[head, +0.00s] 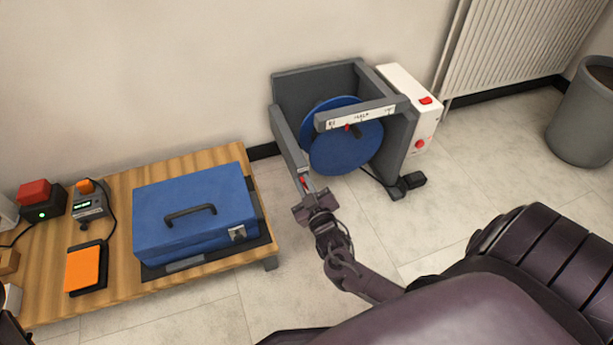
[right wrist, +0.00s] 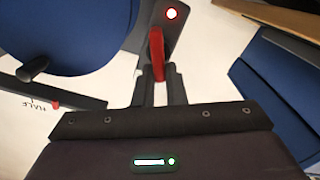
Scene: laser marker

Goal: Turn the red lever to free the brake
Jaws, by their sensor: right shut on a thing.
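In the head view my right gripper (head: 310,197) is at the front left post of the grey frame (head: 290,145), where a bit of the red lever (head: 304,181) shows. The blue disc (head: 345,150) stands inside the frame behind a white scale strip with a small red pointer.
A wooden table (head: 120,195) at left holds a blue case (head: 195,210), an orange pad (head: 86,268) and small devices. A white box with red buttons (head: 412,105) is on the frame's right. A grey bin (head: 585,115) stands far right. Floor in front is clear.

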